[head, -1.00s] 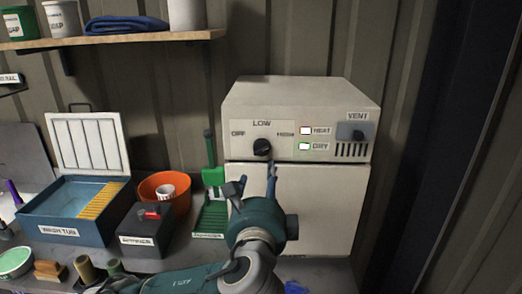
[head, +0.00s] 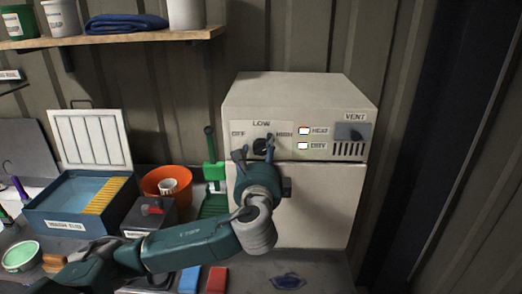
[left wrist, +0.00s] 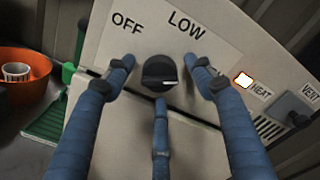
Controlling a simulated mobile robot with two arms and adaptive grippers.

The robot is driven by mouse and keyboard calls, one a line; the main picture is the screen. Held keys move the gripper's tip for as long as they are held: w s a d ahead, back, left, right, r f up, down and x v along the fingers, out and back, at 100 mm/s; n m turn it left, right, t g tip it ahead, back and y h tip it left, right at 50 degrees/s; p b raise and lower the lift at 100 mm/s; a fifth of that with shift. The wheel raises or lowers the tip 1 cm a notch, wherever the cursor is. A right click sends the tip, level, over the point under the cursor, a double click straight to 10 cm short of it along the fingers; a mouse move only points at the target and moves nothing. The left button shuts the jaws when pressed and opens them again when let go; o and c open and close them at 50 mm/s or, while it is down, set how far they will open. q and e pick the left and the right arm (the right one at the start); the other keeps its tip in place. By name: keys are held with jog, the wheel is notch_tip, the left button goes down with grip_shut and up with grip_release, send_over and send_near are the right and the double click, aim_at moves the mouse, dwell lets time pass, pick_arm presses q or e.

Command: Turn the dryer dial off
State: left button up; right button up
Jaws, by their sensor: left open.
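The dryer (head: 295,200) is a cream box against the wall with a dial panel marked OFF, LOW and HIGH. Its round black dial (left wrist: 159,72) sits below these labels, and its pale mark points right, roughly toward HIGH. In the head view the dial (head: 260,146) is partly covered by my gripper. My left gripper (head: 254,150) is open in front of the panel. In the left wrist view its blue fingers (left wrist: 157,86) spread around the dial, with a gap on either side, and a third finger is below. Contact with the dial cannot be told. My right gripper is not in view.
The HEAT lamp (head: 304,131) and DIRTY-like lower lamp (head: 303,146) are lit. A vent slider (head: 351,131) is at right. An orange bowl (head: 152,180), a grey box (head: 160,216) and a blue wash tub (head: 60,213) stand left. A shelf (head: 110,38) hangs above.

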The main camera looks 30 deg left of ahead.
pick_arm(q)
jog(key=shift+c, duration=0.5)
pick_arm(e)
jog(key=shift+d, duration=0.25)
pick_arm(q)
jog(key=c, duration=1.1)
jog(key=shift+o, duration=0.2)
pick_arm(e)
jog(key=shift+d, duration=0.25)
